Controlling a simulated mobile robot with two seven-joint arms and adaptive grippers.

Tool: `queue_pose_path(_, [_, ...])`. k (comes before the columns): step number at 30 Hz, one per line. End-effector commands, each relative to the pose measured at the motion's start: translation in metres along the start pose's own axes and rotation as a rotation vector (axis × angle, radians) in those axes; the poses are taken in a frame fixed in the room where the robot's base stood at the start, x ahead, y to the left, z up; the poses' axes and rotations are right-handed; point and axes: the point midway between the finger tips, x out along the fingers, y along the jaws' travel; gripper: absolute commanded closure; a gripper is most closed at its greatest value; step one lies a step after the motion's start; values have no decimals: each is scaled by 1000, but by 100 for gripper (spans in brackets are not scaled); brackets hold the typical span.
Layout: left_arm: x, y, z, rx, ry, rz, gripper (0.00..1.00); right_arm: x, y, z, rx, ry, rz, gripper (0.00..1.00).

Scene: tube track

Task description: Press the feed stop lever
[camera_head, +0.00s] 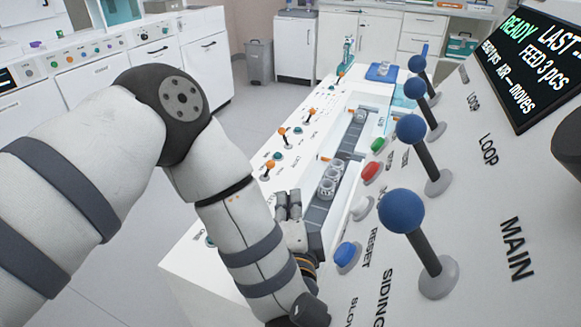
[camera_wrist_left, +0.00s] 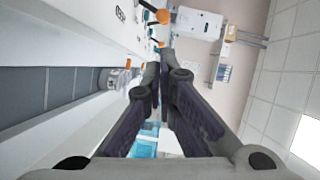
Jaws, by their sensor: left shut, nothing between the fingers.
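Small orange-tipped levers stand on the white panel left of the track: two in the head view are a nearer one (camera_head: 268,166) and a farther one (camera_head: 283,131). Their labels are too small to read, so I cannot tell which is the feed stop lever. My left gripper (camera_head: 287,198) is shut and empty, low over the panel beside the track, nearer than these levers. In the left wrist view its fingers (camera_wrist_left: 167,62) meet at the tips, and an orange lever tip (camera_wrist_left: 163,16) shows just beyond them. I cannot tell whether they touch. My right gripper is not in view.
The grey track (camera_head: 345,150) carries clear tubes (camera_head: 328,182). Large blue-ball levers (camera_head: 402,211) marked MAIN and LOOP stand on the right panel. A blue button (camera_head: 347,254), a red button (camera_head: 371,171) and a green button (camera_head: 377,145) lie between. The screen (camera_head: 535,60) reads READY, FEED 3 pcs.

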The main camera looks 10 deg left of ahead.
Motion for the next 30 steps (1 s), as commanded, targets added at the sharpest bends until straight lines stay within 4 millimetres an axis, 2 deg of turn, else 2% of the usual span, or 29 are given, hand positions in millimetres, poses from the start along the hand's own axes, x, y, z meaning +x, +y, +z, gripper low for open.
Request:
queue_pose_path(5, [12, 1, 1, -1, -5, -1, 100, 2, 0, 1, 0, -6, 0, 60])
queue_pose_path(12, [60, 2, 2, -2, -5, 1, 100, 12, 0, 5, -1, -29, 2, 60])
queue_pose_path(18, [90, 2, 1, -1, -2, 1, 100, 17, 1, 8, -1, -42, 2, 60])
queue_pose_path(22, [99, 1, 0, -1, -1, 0, 100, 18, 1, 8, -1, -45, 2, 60])
queue_pose_path(30, [100, 0, 0, 0, 0, 0, 100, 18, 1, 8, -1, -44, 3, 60])
